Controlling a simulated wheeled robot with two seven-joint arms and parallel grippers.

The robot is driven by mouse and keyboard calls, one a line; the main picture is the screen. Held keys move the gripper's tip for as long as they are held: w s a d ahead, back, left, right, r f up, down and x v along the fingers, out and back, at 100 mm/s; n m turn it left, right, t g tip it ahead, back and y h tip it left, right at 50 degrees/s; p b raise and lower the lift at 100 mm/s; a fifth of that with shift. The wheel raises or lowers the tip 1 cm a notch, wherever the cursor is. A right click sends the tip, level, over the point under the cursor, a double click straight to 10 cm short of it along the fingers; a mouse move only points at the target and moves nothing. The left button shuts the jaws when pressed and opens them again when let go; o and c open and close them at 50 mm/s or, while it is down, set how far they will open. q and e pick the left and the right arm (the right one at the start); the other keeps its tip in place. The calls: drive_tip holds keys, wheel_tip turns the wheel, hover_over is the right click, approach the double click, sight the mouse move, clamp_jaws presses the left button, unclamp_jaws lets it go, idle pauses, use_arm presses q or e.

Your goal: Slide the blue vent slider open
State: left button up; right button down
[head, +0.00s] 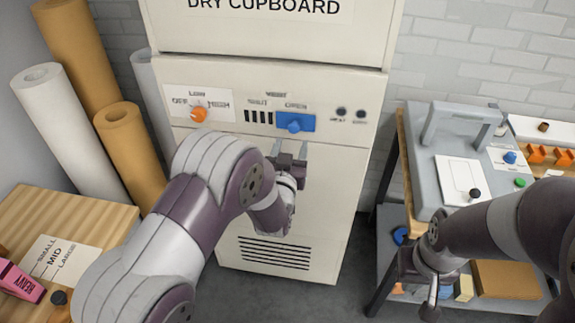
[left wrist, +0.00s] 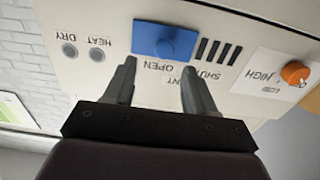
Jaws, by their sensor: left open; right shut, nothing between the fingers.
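The blue vent slider (head: 294,122) sits on the front panel of the dry cupboard (head: 340,160), under the word OPEN. Dark vent slots (head: 258,116) show uncovered to its left, under the word SHUT. In the left wrist view, which is upside down, the slider (left wrist: 165,40) lies beyond my fingertips, with the slots (left wrist: 216,51) beside it. My left gripper (head: 289,147) is open and empty, just below the slider in the head view and apart from it as far as I can tell. My right gripper (head: 431,305) is shut and empty at the lower right, away from the cupboard.
An orange knob (head: 198,114) marked OFF, LOW and HIGH is left of the slots. HEAT and DRY lamps (head: 351,113) are to the right. Rolls (head: 70,115) and a wooden table (head: 85,215) stand left. A bench with a grey press (head: 440,165) stands right.

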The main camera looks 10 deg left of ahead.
use_arm(q)
drive_tip(key=s+b, duration=0.1)
drive_tip(key=s, duration=0.5)
drive_tip(key=shift+s, duration=0.4)
drive_tip(key=shift+a, duration=0.1)
drive_tip(key=s+f+m+g, duration=0.1)
drive_tip(key=s+f+g, duration=0.8)
drive_tip(key=f+g, duration=0.25)
drive_tip(key=s+a+r+n+g, duration=0.1)
drive_tip(key=s+a+r+g, duration=0.4)
drive_tip(key=s+a, duration=0.4)
drive_tip(key=s, duration=0.3)
drive_tip(key=shift+a+r+y, duration=0.3)
drive_tip(key=shift+a+r, duration=0.05)
drive_tip(key=shift+a, duration=0.05)
